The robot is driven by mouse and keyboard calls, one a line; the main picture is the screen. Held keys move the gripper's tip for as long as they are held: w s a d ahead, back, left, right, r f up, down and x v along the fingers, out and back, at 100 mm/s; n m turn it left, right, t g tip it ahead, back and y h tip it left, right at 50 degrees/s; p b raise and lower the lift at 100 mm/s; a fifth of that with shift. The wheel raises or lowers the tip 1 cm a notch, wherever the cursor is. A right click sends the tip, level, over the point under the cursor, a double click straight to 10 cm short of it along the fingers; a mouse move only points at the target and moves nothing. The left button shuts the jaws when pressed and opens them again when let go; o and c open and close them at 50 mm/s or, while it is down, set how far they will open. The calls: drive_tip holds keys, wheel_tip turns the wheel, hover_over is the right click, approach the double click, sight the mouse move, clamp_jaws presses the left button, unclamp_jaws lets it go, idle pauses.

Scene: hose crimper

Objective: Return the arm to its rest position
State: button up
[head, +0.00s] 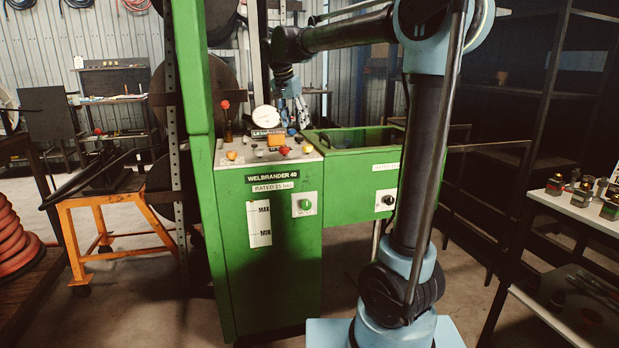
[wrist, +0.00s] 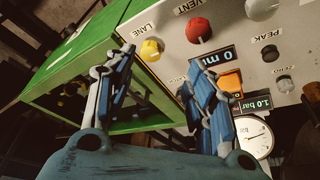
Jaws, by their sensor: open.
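My gripper (head: 291,108) hangs over the back of the green crimper's control panel (head: 262,153) in the head view, at the end of my raised, bent arm. In the wrist view my gripper (wrist: 160,95) has its two blue-and-grey fingers spread apart with nothing between them. Beyond the fingers the panel (wrist: 245,75) shows upside down, with a yellow knob (wrist: 151,49), a red knob (wrist: 198,29), an orange button (wrist: 231,79) and a round gauge (wrist: 251,138). I cannot tell the exact gap between fingers and panel.
The green machine cabinet (head: 270,230) stands close in front of me, with an open green bin (head: 352,140) at its right. An orange stand (head: 110,215) is at left. A shelf (head: 575,215) with small fittings is at right. Dark racks fill the back right.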

drive_tip(key=s+d+f+n+g, duration=0.1)
drive_tip(key=s+d+f, duration=0.4)
drive_tip(key=s+d, duration=0.35)
drive_tip(key=s+d+f+n, duration=0.2)
drive_tip(key=s+d+f, duration=0.3)
drive_tip(key=s+d, duration=0.35)
drive_tip(key=s+d+f+n+y, duration=0.1)
drive_tip(key=s+d+f, duration=0.2)
drive_tip(key=s+f, duration=0.6)
drive_tip(key=s+d+f+n+y, duration=0.1)
drive_tip(key=s+d+f, duration=0.3)
drive_tip(key=s+f, duration=0.5)
wheel_tip(320, 180, down, 2)
drive_tip(key=shift+s+d+f+n, duration=0.15)
drive_tip(key=shift+s+d+n, duration=0.1)
drive_tip(key=shift+n, duration=0.15)
drive_tip(key=shift+w+f, duration=0.2)
drive_tip(key=shift+w, duration=0.25)
